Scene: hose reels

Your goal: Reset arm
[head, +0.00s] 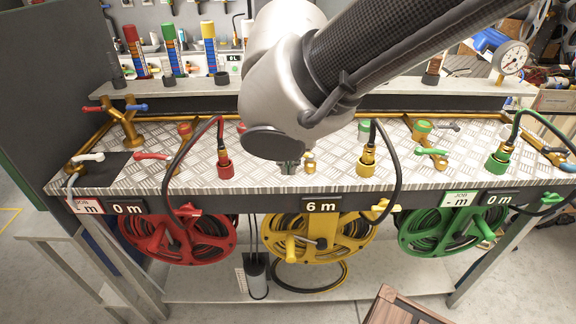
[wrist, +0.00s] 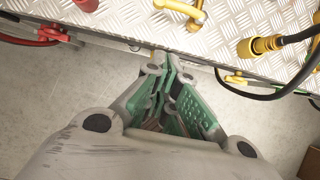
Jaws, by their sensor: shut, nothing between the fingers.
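My arm reaches in from the upper right in the head view. My gripper shows in the wrist view (wrist: 160,85), pointing down in front of the table's front edge, with its green-padded fingers shut and empty. Beneath the table hang a red reel (head: 160,235), a yellow reel (head: 345,240) and a green reel (head: 425,235). The yellow reel's sign (head: 322,205) reads 6 m; the red sign (head: 128,208) and green sign (head: 496,199) read 0 m.
The tread-plate table (head: 110,175) carries a red coupling (head: 225,170), a yellow coupling (head: 366,163) and a green coupling (head: 497,163) with black hoses. A gauge (head: 511,57) stands at the back right. A brown box (head: 400,308) is at the front on the floor side.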

